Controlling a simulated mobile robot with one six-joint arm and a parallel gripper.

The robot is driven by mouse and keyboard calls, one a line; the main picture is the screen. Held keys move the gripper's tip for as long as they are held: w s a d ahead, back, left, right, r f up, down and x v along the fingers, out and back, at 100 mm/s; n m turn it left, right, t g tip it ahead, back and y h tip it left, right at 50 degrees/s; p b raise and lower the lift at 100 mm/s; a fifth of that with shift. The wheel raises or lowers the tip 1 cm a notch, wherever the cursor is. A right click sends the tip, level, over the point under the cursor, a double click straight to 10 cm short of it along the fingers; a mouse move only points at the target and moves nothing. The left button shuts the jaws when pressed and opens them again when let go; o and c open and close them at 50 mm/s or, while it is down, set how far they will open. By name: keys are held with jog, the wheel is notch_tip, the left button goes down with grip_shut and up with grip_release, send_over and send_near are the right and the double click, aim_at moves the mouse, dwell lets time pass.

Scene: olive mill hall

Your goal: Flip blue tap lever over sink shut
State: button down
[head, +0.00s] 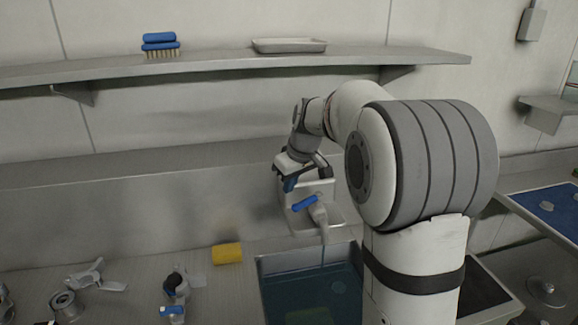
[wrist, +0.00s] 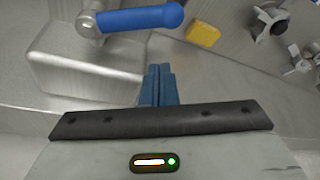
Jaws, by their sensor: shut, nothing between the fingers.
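The blue tap lever (head: 305,202) sits on the grey tap (head: 319,213) at the wall above the sink (head: 260,272). A thin stream of water (head: 323,256) seems to run from the spout into the sink. In the wrist view the blue lever (wrist: 142,18) lies nearly level across the top, its rounded free end pointing right. My gripper (head: 290,184) is shut and empty, close to the lever and just up and left of it in the head view. In the wrist view its blue fingertips (wrist: 158,72) are together, apart from the lever.
A yellow sponge (head: 227,253) lies on the counter left of the sink. Metal fittings (head: 97,277) and another blue-handled fitting (head: 175,290) stand further left. A shelf (head: 220,65) above holds a blue brush (head: 160,43) and a tray (head: 289,45).

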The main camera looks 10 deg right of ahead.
aim_at(308, 202)
jog(key=shift+s+d+f, duration=0.25)
jog(key=shift+s+d, duration=0.1)
jog(key=shift+s, duration=0.3)
jog(key=shift+s+d+f, duration=0.25)
jog(key=shift+s+d, duration=0.05)
jog(key=shift+s, duration=0.35)
jog(key=shift+a, duration=0.2)
